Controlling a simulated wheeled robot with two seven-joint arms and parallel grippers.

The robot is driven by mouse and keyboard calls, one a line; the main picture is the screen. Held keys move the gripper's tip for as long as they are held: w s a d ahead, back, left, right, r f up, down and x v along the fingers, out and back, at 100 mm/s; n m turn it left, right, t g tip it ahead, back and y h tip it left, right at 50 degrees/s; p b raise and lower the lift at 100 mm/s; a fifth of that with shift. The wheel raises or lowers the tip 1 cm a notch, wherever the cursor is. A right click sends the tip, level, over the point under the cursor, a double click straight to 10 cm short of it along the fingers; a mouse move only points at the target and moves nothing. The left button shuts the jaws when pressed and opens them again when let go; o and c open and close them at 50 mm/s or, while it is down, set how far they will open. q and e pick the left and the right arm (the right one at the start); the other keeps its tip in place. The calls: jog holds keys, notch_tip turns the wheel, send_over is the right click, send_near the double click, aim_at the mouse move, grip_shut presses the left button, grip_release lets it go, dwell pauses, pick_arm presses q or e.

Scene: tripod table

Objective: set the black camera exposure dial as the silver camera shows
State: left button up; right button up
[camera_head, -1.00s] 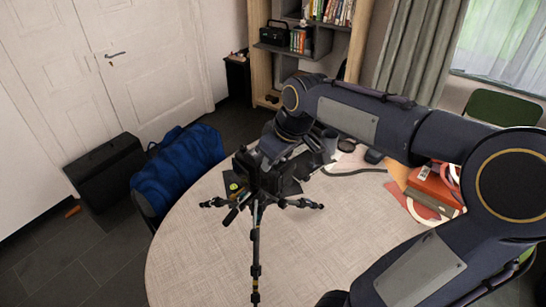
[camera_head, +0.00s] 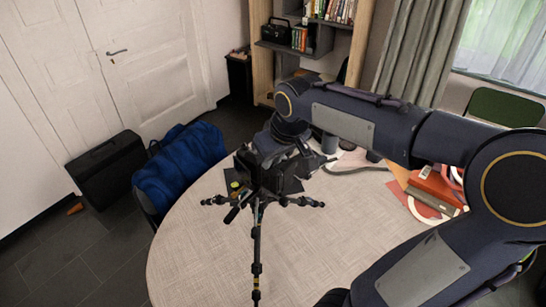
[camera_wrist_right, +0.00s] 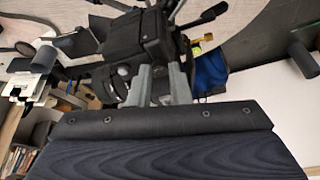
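The black camera (camera_head: 258,176) sits on a tripod (camera_head: 256,236) on the round table. My right gripper is at the back of this camera in the head view, its fingers partly hidden by dark parts. In the right wrist view my right gripper (camera_wrist_right: 160,72) has its two grey fingers apart with a dark gap between them, right at the black camera body (camera_wrist_right: 150,38). The exposure dial cannot be made out; whether a finger touches it cannot be told. A pale and black device (camera_wrist_right: 35,75) at the left may be the silver camera. My left gripper is out of view.
The round table (camera_head: 195,255) is clear at its front left. Red and orange books (camera_head: 435,185) lie at the right. A blue bag (camera_head: 180,165) is beside the table.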

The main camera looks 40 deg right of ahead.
jog(key=o, duration=0.4)
jog(key=shift+o, duration=0.2)
jog(key=v, duration=0.7)
jog(key=shift+s+r, duration=0.2)
jog(key=shift+r, duration=0.15)
